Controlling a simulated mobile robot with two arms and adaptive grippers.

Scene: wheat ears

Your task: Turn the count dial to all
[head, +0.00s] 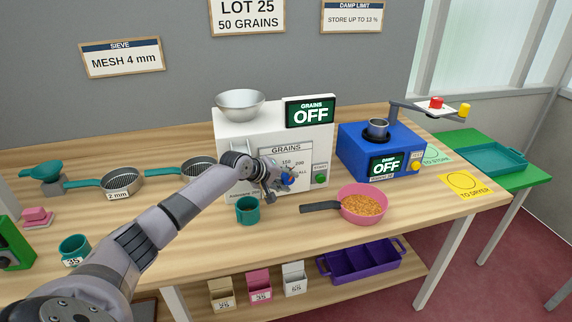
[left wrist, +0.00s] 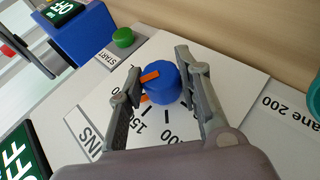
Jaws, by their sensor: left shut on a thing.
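The white grain counter (head: 230,140) stands on the bench, with a "GRAINS" dial plate (head: 285,153) on its front. The count dial is a blue knob (left wrist: 162,84) with an orange pointer, seen in the left wrist view. My left gripper (head: 279,184) is at the plate, and in the left wrist view its two fingers (left wrist: 160,88) are shut on the knob from either side. The pointer is close to one finger, and I cannot tell which mark it is at. My right gripper is not in view.
A green START button (head: 320,179) is right of the dial. A teal cup (head: 247,212) stands below my left wrist, and a pink pan of grain (head: 362,206) sits to the right. A metal bowl (head: 240,104) is on the counter. A blue damp meter (head: 350,146) stands right.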

